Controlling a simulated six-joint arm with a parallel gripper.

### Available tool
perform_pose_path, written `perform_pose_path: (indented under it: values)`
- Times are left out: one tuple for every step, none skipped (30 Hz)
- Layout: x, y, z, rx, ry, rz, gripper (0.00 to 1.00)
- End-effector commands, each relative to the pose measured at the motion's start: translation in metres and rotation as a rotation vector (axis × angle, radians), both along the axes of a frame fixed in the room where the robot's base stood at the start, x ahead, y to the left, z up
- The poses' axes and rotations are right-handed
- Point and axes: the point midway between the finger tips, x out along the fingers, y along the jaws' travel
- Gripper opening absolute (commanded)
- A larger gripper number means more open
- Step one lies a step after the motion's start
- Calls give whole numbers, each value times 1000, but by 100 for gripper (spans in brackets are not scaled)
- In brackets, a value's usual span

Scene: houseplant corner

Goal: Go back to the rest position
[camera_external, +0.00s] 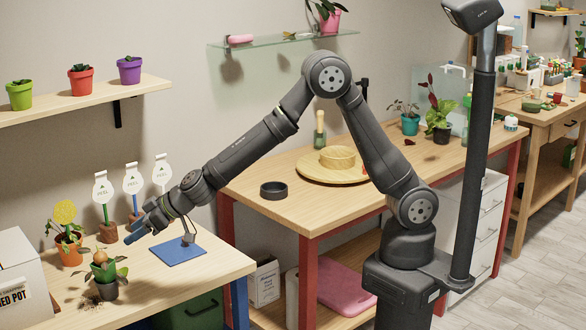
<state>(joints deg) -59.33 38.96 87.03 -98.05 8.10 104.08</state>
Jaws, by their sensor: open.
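My gripper (140,233) is at the end of my arm, low over the left wooden table (215,262). It is open, and its fingertips point down and left. It is just left of a blue square mat (178,251) that lies on the table. I see nothing held between the fingers, though they are small in this view. My arm reaches from its base at the right, up to a high elbow and down to the left.
Potted plants (68,240) and (105,275) stand left of my gripper. Several label stakes (134,190) stand close behind it. A white box (20,275) is at the left edge. The middle table holds a round wooden tray (312,172) and a dark ring-shaped dish (273,190). A shelf (90,101) hangs above.

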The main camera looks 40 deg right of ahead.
Motion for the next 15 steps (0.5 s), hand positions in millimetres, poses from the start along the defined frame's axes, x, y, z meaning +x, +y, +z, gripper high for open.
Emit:
perform_pose_path:
  values:
    - [1,1,-1,0,0,0,59]
    - [1,1,-1,0,0,0,59]
    - [2,2,-3,-1,1,0,59]
    - [3,4,-4,-1,1,0,59]
    - [5,5,-6,-1,1,0,59]
    - [7,7,-8,-1,1,0,59]
    - [9,10,-10,-1,0,-1,59]
    - [11,12,-12,-1,0,-1,59]
    - [14,16,-16,-2,1,-1,59]
    - [16,19,-18,-1,0,-1,59]
    - [19,22,-21,-2,1,-1,59]
    - [22,26,-24,-1,2,-1,59]
    - [24,29,-27,-1,2,-1,59]
    - [27,31,-30,-1,2,-1,59]
    - [30,35,-33,0,1,-1,59]
